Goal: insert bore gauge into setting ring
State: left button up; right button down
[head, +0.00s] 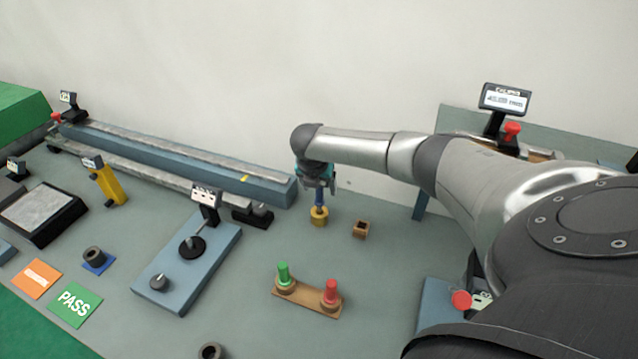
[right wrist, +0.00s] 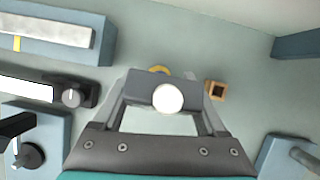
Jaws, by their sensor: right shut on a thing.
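My right gripper (head: 319,186) reaches down from my arm over the bench and is shut on the bore gauge (head: 319,199), a blue upright stem. The brass-coloured setting ring (head: 319,216) is directly below the gauge in the head view. The stem's lower end meets the ring's top there; I cannot tell whether it is inside the bore. In the right wrist view, the gauge's round white end (right wrist: 168,98) sits between the fingers, and part of the yellow ring (right wrist: 158,69) shows just beyond it. The rest of the ring is hidden. My left gripper is not in view.
A small brown square block (head: 360,229) with a hole stands right of the ring. A wooden holder (head: 306,298) with green and red plugs is in front. A long blue rail (head: 190,165) lies behind left, and a blue gauge stand (head: 187,268) is at left.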

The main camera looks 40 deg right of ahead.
aim_at(318, 192)
jog(key=shift+f+b, duration=1.1)
jog(key=shift+f, duration=0.6)
dwell(1.4)
dwell(0.9)
grip_release()
jog(key=p+v, duration=0.2)
jog(key=v, duration=1.3)
jog(key=shift+s+a+r, duration=0.1)
